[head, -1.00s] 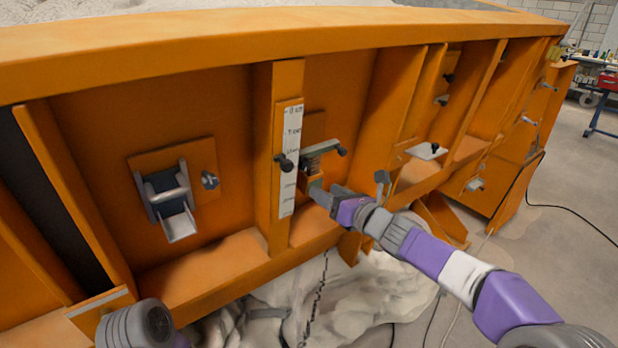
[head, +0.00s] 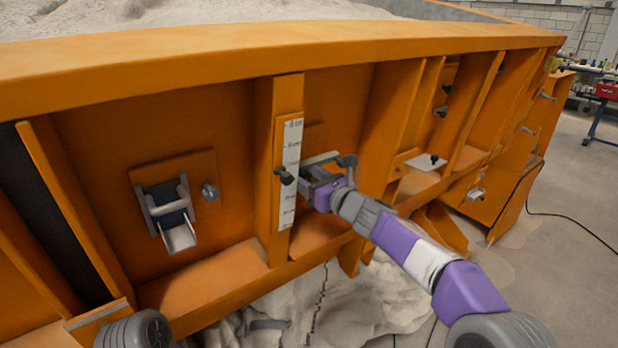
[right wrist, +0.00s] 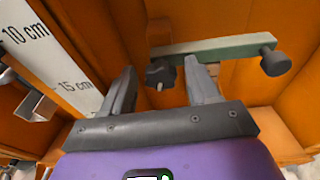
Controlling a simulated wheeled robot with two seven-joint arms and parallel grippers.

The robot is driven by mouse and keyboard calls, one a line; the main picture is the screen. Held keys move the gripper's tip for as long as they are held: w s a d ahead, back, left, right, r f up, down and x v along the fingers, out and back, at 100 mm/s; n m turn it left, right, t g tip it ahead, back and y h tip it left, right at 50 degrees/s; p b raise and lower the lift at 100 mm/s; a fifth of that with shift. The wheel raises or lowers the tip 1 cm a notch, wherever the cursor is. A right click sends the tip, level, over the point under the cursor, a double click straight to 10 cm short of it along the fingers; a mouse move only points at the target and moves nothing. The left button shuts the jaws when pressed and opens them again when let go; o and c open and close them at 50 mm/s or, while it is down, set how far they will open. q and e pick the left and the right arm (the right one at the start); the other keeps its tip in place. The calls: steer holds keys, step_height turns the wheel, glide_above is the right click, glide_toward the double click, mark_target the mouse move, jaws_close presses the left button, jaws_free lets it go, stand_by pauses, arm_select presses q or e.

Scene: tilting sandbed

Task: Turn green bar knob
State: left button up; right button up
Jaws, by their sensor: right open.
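The grey-green bar (right wrist: 215,46) is fixed to the orange wall panel. In the right wrist view it runs across the upper right, with a dark knob (right wrist: 160,73) below its left end and another dark knob (right wrist: 274,63) at its right end. The bar also shows in the head view (head: 322,158), partly hidden by my gripper. My right gripper (right wrist: 160,64) is open, fingers pointing at the panel. The left-end knob appears between its fingertips; I cannot tell whether they touch it. Only a rounded part of my left arm shows in the head view.
A white ruler strip (head: 289,185) on an orange post stands just left of my right gripper, with a dark knob (head: 285,175) beside it. A metal latch bracket (head: 168,208) is farther left. An orange rib (head: 388,110) stands to the right.

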steer(key=c, duration=1)
steer(key=shift+o, duration=0.2)
